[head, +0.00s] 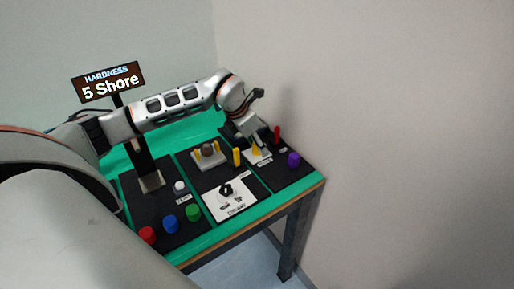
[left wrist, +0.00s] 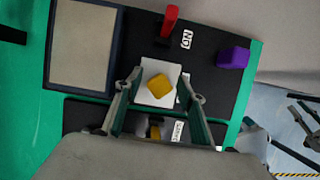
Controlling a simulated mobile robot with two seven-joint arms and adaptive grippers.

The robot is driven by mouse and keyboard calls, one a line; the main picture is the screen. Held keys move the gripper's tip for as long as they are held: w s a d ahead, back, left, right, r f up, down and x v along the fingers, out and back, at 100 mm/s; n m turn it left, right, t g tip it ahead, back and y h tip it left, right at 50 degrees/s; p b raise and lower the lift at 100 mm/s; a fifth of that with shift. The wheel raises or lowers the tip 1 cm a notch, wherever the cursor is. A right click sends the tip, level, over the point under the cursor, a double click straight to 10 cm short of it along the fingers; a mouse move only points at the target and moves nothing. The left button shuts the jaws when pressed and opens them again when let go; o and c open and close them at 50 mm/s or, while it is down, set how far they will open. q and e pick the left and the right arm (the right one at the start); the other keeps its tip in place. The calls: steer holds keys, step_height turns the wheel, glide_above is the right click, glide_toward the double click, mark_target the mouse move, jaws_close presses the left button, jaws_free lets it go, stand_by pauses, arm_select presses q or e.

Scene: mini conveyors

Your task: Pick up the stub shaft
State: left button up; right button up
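No label names the stub shaft; a yellow piece (left wrist: 160,87) on a white square plate (left wrist: 148,99) is the part nearest my left gripper. The yellow piece also shows in the head view (head: 257,150), partly covered by the gripper. My left gripper (left wrist: 160,100) points down over it, fingers apart, one on each side. In the head view the left gripper (head: 254,142) is close above the plate; I cannot tell whether it touches anything. My right gripper is not clearly in view.
A red upright lever (head: 277,135) and a purple block (head: 293,159) stand beyond the plate. A yellow post (head: 236,157) and a fixture holding a dark round part (head: 208,149) stand to the left. Red (head: 147,235), blue (head: 170,224) and green (head: 193,212) buttons line the front.

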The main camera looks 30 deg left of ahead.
arm_select(q)
jaws_close()
